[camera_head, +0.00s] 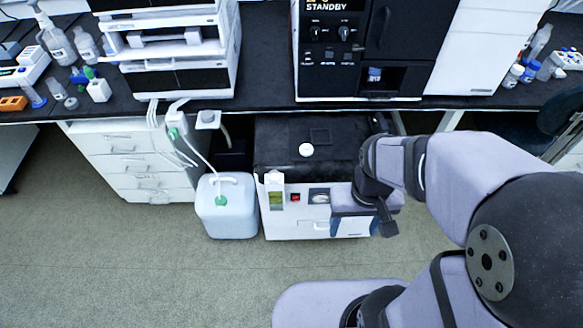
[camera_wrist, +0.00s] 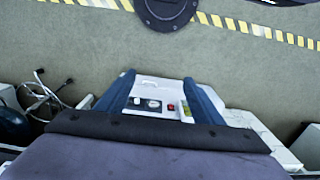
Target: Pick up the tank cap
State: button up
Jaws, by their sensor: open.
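A small white round cap (camera_head: 306,149) lies on the black top of the white floor unit (camera_head: 290,228), and I take it for the tank cap. The white tank (camera_head: 226,215) stands to the left of that unit, with a green fitting and a tube at its top. My gripper (camera_head: 385,218) is open, near the unit's front right corner, to the right of the cap and apart from it. The wrist view shows the unit's front panel (camera_wrist: 140,100) upside down; I see no cap there.
The black bench (camera_head: 268,70) overhangs behind the unit, carrying instrument stacks (camera_head: 175,45) and a black-and-white analyser (camera_head: 345,50). Tubes and a small white holder (camera_head: 208,119) hang at the bench edge above the tank. White drawers (camera_head: 128,160) stand left. The floor in front is clear.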

jog(key=t+b, duration=0.4)
jog(key=b, duration=0.9)
send_near(307, 148)
jog(key=f, duration=0.1)
jog(key=shift+w+f+t, duration=0.25)
jog(key=shift+f+t, duration=0.05)
jog(key=shift+f, duration=0.1)
jog(key=shift+p+x, duration=0.75)
jog(key=shift+x, duration=2.9)
